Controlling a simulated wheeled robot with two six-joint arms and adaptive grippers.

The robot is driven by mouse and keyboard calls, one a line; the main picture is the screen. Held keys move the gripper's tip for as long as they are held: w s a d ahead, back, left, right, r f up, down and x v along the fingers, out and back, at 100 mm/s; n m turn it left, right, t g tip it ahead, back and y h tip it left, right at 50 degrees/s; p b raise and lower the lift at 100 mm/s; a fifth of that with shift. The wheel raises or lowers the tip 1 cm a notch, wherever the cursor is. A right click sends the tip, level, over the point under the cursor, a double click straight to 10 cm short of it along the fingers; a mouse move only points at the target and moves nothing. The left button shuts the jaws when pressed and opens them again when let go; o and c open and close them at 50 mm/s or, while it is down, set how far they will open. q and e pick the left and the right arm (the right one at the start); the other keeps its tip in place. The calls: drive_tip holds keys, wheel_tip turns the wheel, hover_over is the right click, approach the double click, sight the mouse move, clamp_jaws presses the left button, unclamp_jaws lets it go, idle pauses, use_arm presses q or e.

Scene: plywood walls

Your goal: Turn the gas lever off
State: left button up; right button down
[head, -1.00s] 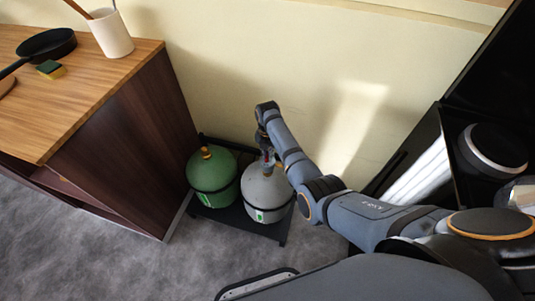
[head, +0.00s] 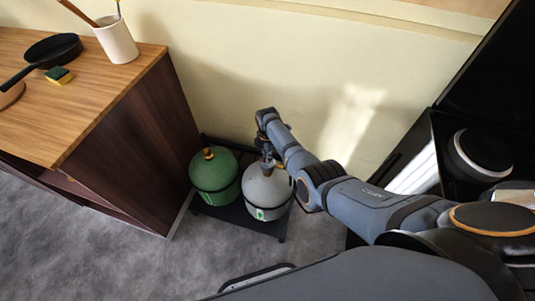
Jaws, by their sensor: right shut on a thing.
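Two gas cylinders stand side by side on a low black stand (head: 236,219) against the wall. The green cylinder (head: 214,180) is on the left, with an orange-brown valve on top. The grey-white cylinder (head: 265,192) is on the right. My right arm reaches over from the right, and my right gripper (head: 267,158) points down at the top of the grey-white cylinder. It is shut on the gas lever there, as far as I can see; the lever itself is mostly hidden by the gripper and its angle cannot be told. My left gripper is not in view.
A wooden counter (head: 100,100) on the left holds a black pan (head: 52,48), a sponge (head: 59,75) and a white cup (head: 116,42) with utensils. Its side panel is close to the green cylinder. A dark open cabinet stands at the right. The grey floor in front is clear.

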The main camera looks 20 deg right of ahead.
drive_tip(key=m, duration=0.4)
drive_tip(key=shift+r+p, duration=0.1)
drive_tip(key=shift+p, duration=0.3)
drive_tip(key=m, duration=0.5)
drive_tip(key=shift+m, duration=0.3)
drive_tip(key=c, duration=1.4)
unclamp_jaws()
wheel_tip(320, 180, up, 12)
drive_tip(key=shift+f, duration=0.1)
